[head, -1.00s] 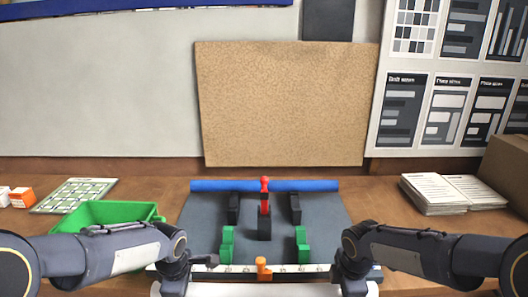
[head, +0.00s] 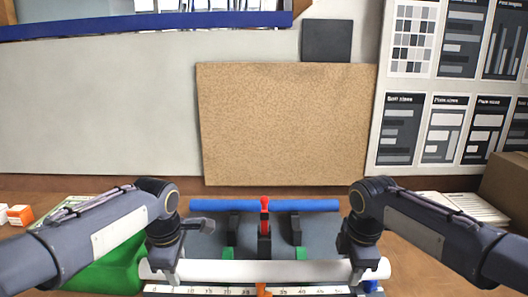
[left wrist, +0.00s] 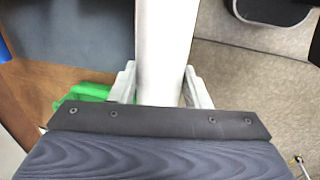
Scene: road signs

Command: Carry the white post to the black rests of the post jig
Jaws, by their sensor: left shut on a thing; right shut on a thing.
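The white post (head: 250,271) lies level across the front of the post jig in the head view. My left gripper (head: 168,270) is shut on it near its left end; my right gripper (head: 362,272) is shut on it near its right end. In the left wrist view the post (left wrist: 165,45) runs between the left gripper's fingers (left wrist: 162,88). The jig's black rests (head: 232,230) (head: 297,230) stand on the dark grey board, farther back than the post. The post partly hides the green rests (head: 228,252) (head: 301,253), nearer the front.
A blue bar (head: 315,205) lies along the board's back, with a red clamp (head: 264,204) at its middle. A ruler strip (head: 215,291) runs along the front, with an orange piece (head: 263,289). A green bin (head: 108,272) is at left, partly behind my left arm.

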